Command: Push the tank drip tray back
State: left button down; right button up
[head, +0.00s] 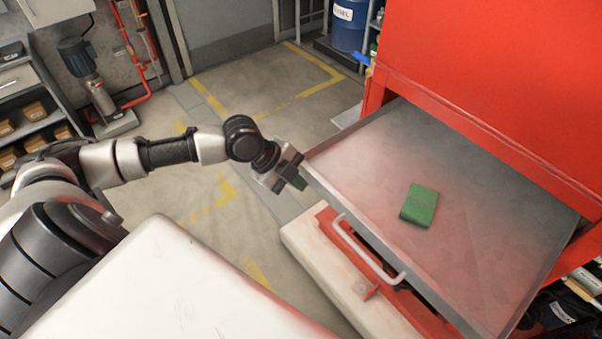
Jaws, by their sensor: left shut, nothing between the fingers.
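The tank drip tray (350,163) is a flat grey metal tray drawn far out from under the red tank (490,65). A pale bar handle (365,252) is on its front side. A green block (419,205) lies on the tray's floor. My left gripper (292,184) is shut and empty, at the tray's upper left front corner. It is close to the front edge; I cannot tell whether it touches. My right gripper is not in view.
A red frame on a pale plinth (305,245) stands below the tray. A blue drum (349,25) stands at the back. Shelves with boxes (35,111) and a pump (84,70) are at the left. The floor with yellow lines (225,195) is clear.

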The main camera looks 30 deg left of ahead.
pick_arm(q)
jog(key=shift+w+d, duration=0.15)
jog(key=shift+w, duration=0.4)
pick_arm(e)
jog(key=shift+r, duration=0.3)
